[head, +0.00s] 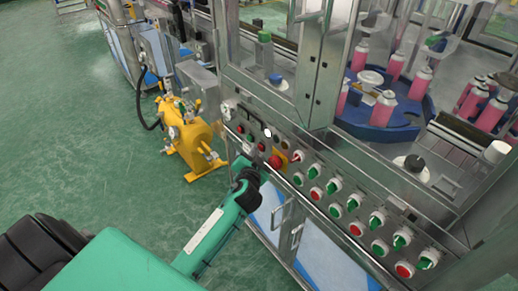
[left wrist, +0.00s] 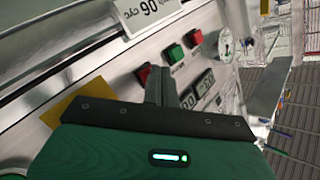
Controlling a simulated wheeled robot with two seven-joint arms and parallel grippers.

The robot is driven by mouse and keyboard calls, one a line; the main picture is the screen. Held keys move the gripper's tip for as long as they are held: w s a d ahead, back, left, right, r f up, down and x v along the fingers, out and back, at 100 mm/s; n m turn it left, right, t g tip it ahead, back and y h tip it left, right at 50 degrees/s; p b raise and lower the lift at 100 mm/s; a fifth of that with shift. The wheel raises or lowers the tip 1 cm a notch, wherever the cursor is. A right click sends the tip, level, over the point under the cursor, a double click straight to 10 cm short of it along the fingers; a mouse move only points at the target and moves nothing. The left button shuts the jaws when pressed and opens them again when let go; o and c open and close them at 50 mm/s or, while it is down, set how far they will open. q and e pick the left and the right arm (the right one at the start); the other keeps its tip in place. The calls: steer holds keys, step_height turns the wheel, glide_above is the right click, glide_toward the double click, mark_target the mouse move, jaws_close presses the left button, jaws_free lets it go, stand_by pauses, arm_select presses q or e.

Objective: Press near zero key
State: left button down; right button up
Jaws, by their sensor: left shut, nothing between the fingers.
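The control panel (head: 290,168) runs along the front of the steel machine. My left gripper (head: 250,174) is in front of its left end, close to the panel face. In the left wrist view, my left gripper's fingers (left wrist: 160,86) are shut with nothing between them. They point at the panel beside two small digital displays, one of them the upper display (left wrist: 205,82). A red button (left wrist: 143,74) is just left of the fingers, and a green button (left wrist: 174,53) is beyond them. I cannot make out the zero key, nor whether the fingertips touch the panel. My right gripper is not in view.
A red mushroom button (head: 275,162) is next to the gripper. Several red and green knobs continue to the right. A yellow machine (head: 192,140) stands on the green floor at left. Pink cans (head: 421,84) stand on a blue turntable (head: 375,128) behind the panel.

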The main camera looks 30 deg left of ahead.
arm_select(q)
steer(key=shift+w, duration=0.15)
stand_by(0.4)
steer(key=shift+s+a, duration=0.2)
steer(key=shift+s, duration=0.55)
steer(key=s, duration=0.1)
steer(key=s+a, duration=0.1)
steer(key=s, duration=0.1)
steer(key=s+a+p, duration=0.1)
steer(key=shift+s, duration=0.3)
stand_by(0.5)
